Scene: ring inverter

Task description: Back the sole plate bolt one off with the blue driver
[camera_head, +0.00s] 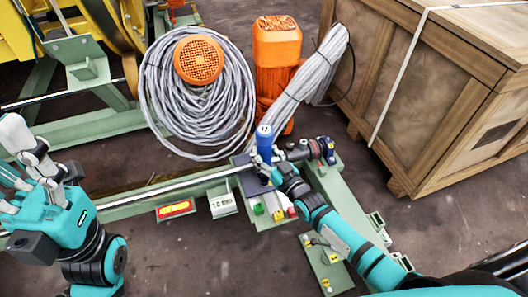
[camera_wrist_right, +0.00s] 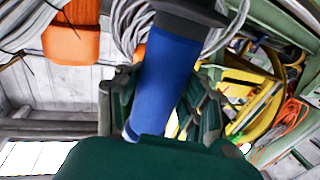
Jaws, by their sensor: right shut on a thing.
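The blue driver (camera_head: 265,142) stands roughly upright in my right gripper (camera_head: 265,170), over a dark plate on the green frame. In the right wrist view the blue driver (camera_wrist_right: 170,65) runs between the dark green fingers, which are shut around it. The driver's lower end is hidden, so I cannot tell whether it touches a bolt. Sole plate bolt one cannot be made out. My left gripper (camera_head: 25,165) is at the left edge, with its pale fingers spread and apparently empty, far from the driver.
A green frame (camera_head: 125,212) crosses the floor, with coloured blocks beside the right gripper. Grey cable coils (camera_head: 235,105) and an orange motor (camera_head: 277,45) stand behind. A large wooden crate (camera_head: 440,100) blocks the right. The front floor is mostly clear.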

